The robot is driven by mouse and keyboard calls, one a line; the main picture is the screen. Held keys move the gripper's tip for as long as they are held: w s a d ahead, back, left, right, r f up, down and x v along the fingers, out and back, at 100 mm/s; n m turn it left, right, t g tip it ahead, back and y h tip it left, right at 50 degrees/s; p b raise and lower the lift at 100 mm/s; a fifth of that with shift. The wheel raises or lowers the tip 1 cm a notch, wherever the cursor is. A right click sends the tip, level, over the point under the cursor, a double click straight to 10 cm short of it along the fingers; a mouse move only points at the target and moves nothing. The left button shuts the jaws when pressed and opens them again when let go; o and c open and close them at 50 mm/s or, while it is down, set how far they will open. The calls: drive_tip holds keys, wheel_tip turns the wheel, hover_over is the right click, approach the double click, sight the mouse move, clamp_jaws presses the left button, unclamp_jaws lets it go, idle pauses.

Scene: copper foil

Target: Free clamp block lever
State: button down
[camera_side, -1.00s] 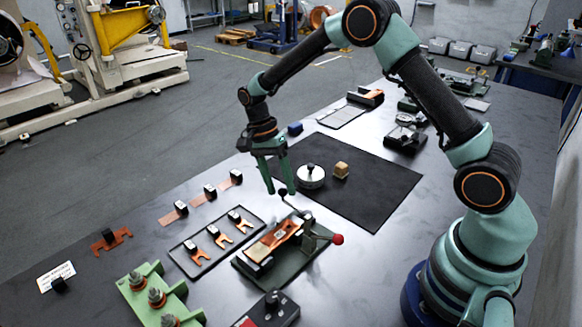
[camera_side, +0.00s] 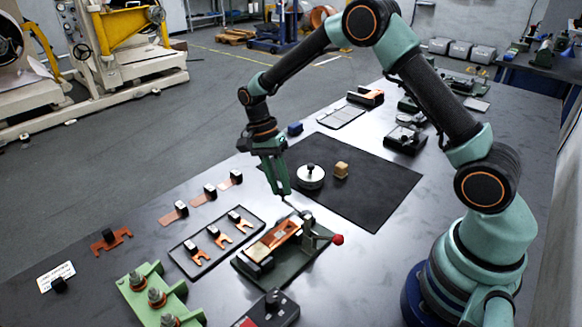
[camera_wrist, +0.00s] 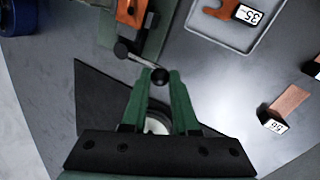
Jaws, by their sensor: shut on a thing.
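The clamp block (camera_side: 292,262) has a dark green base and carries a copper-coloured piece (camera_side: 284,231) in the side view. A thin lever (camera_side: 293,207) rises from its far end; in the wrist view it ends in a black ball knob (camera_wrist: 160,77). My gripper (camera_side: 281,192) points down over that end and is shut on the knob, one green finger on each side. A second handle with a red ball (camera_side: 338,239) sticks out from the block's right side.
A tray (camera_side: 214,238) of copper fork pieces lies left of the block. A green stand with studs (camera_side: 150,292) is at front left.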

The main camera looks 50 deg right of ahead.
drive_tip(key=shift+w+d, duration=0.15)
idle(0.8)
drive_tip(key=shift+d+m, duration=0.85)
drive_tip(key=shift+m, duration=0.35)
drive_tip(key=shift+s+d+m, duration=0.25)
drive_tip(key=shift+d+m, duration=0.3)
drive_tip(key=shift+m, duration=0.3)
drive_tip(key=shift+s+d+m, duration=0.2)
drive_tip(key=shift+d+m, duration=0.35)
drive_tip(key=shift+m, duration=0.3)
drive_tip(key=c, duration=0.7)
unclamp_jaws()
drive_tip(key=shift+s, duration=0.1)
drive_tip(key=shift+r, duration=0.1)
drive_tip(key=v, duration=1.2)
drive_tip(key=shift+d, duration=0.15)
